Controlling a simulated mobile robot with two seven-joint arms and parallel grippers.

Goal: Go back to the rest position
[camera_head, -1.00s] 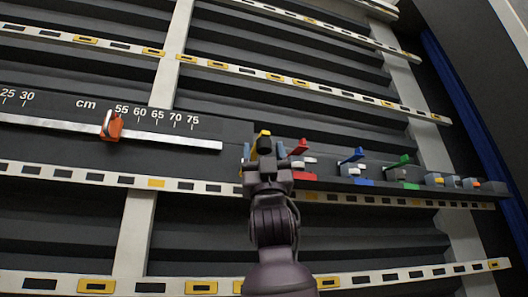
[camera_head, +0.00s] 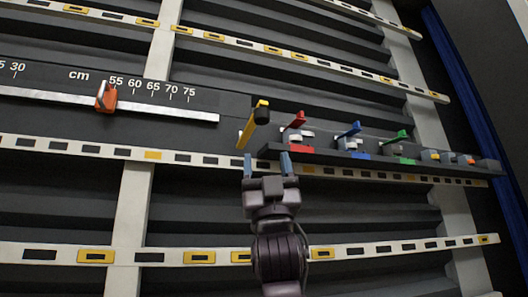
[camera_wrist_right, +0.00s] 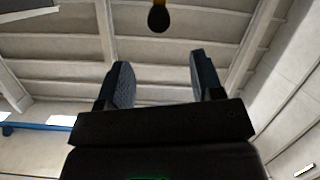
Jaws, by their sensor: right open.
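My right gripper (camera_head: 267,165) is open and empty in the head view, with its blue-grey fingertips pointing up, just below a yellow lever with a black knob (camera_head: 261,115). The fingers are apart from the knob. In the right wrist view the two fingers of my right gripper (camera_wrist_right: 160,85) stand wide apart with nothing between them. The black knob and a bit of the yellow lever (camera_wrist_right: 159,17) show beyond them at the top. My left gripper is in neither view.
Red (camera_head: 295,122), blue (camera_head: 350,131) and green (camera_head: 397,138) levers sit on the dark panel to the right. An orange slider (camera_head: 106,97) rides on a cm scale at left. Pale slotted rails (camera_head: 90,149) cross the wall. A blue post (camera_head: 470,110) stands at far right.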

